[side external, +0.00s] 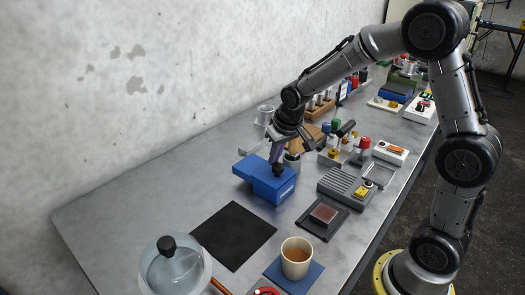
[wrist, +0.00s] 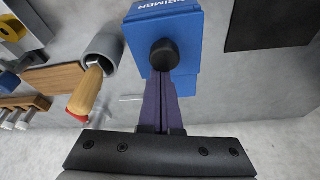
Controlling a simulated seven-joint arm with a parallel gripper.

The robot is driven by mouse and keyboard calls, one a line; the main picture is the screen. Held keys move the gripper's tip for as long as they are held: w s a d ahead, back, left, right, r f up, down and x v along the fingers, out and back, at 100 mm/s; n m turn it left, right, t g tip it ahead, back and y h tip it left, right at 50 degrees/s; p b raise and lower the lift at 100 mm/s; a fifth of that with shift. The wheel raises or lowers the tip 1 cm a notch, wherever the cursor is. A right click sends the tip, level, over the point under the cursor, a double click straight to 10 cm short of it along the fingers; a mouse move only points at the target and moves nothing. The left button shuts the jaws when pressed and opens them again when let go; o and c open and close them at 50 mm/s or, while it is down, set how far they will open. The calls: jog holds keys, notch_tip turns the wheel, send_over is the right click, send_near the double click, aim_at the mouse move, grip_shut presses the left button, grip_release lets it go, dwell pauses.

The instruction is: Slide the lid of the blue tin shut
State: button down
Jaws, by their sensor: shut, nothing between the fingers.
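The blue tin (side external: 268,188) stands on the grey table, its white label facing front right. A flat blue part, seemingly the lid (side external: 243,165), sticks out past its left end. The tin (wrist: 183,30) with white "PRIMER" lettering also shows at the top of the wrist view. A black knob (wrist: 164,55) stands on its blue top. My gripper (side external: 277,163) is shut and empty, its purple fingers pointing down at the knob. In the wrist view, my gripper's fingertips (wrist: 162,78) are right by the knob; I cannot tell whether they touch it.
A black mat (side external: 234,236) lies in front of the tin. A grey cylinder (wrist: 103,45) with a wooden-handled tool is close beside the tin. A grey ribbed box (side external: 345,187) stands to the right. A cup (side external: 296,258) and glass jar (side external: 174,267) are nearer. The table's left is clear.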

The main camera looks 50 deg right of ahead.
aim_at(268, 165)
jog(key=shift+s+f, duration=0.1)
jog(key=shift+s, duration=0.35)
jog(key=shift+w+d, duration=0.1)
jog(key=shift+w, duration=0.35)
jog(key=w, duration=0.2)
jog(key=w+r, duration=0.1)
jog(key=shift+w+d, duration=0.15)
jog(key=shift+d, duration=0.25)
jog(key=s+a+r+t, duration=0.1)
jog(key=s+r, duration=0.2)
jog(key=r, duration=0.4)
jog(key=s+a+r+t, duration=0.1)
jog(key=s+r, duration=0.1)
jog(key=r, duration=0.5)
jog(key=s+a+r+n, duration=0.1)
jog(key=s+r, duration=0.1)
jog(key=s, duration=0.3)
jog(key=s+a+r, duration=0.2)
jog(key=s, duration=0.4)
jog(key=s+a+f+n, duration=0.1)
jog(key=s+f, duration=0.2)
jog(key=s, duration=0.3)
jog(key=s+f+n+y, duration=0.1)
jog(key=s+f, duration=0.3)
jog(key=s, duration=0.3)
jog(key=shift+s+a+f, duration=0.3)
jog(key=shift+a, duration=0.1)
